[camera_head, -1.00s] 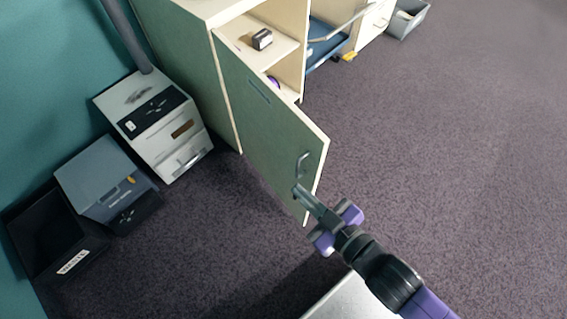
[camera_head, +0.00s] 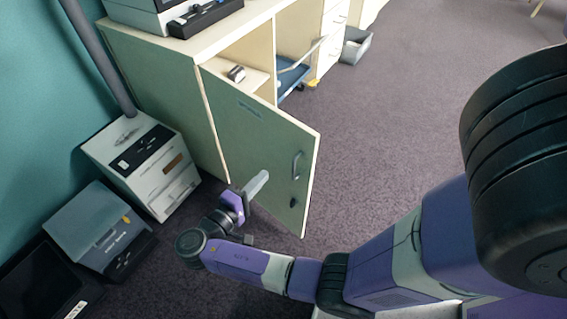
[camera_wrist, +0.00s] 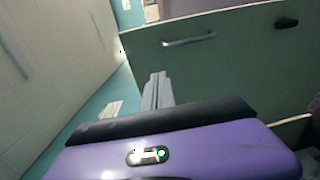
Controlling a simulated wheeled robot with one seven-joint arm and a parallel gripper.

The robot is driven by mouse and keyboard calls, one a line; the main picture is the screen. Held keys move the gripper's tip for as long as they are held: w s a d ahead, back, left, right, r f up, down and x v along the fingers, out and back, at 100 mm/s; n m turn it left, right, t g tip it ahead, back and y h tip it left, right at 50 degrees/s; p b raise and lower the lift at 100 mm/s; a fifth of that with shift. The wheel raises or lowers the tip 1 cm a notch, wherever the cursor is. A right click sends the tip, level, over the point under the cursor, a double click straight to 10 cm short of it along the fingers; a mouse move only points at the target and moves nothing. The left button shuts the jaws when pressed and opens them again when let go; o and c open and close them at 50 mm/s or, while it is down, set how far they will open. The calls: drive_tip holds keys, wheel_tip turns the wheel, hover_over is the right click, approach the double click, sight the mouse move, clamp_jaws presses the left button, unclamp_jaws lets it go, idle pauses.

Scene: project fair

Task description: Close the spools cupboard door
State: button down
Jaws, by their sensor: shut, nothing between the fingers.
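The green cupboard door (camera_head: 262,145) stands open, its outer face with a small label towards me. Its metal handle (camera_head: 296,165) is near the free edge, with a dark knob or lock (camera_head: 293,202) below it. My gripper (camera_head: 261,180) is shut and empty, in front of the outer face, left of the handle. I cannot tell whether it touches the door. The wrist view shows the shut fingers (camera_wrist: 157,90) pointing at the green door (camera_wrist: 225,75), with the handle (camera_wrist: 188,41) beyond them. The open cupboard (camera_head: 262,45) shows a shelf with a small silver object (camera_head: 237,73).
A white drawer-fronted box (camera_head: 145,165), a grey-blue machine (camera_head: 100,225) and a dark bin (camera_head: 45,285) stand on the floor at left by the teal wall. A blue trolley (camera_head: 292,72) and a grey bin (camera_head: 355,45) are beyond the cupboard.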

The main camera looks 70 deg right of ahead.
sight(310, 148)
drive_tip(key=s+d+g, duration=0.1)
drive_tip(key=s+d, duration=0.2)
drive_tip(key=s+d+r+m+p, duration=0.1)
drive_tip(key=s+d, duration=0.2)
drive_tip(key=d, duration=0.1)
drive_tip(key=s+d+g+p, duration=0.1)
drive_tip(key=s+d, duration=0.2)
drive_tip(key=d, duration=0.1)
drive_tip(key=shift+d+r+m+g, duration=0.2)
drive_tip(key=shift+d+m+g, duration=0.1)
drive_tip(key=shift+m, duration=0.1)
idle(0.4)
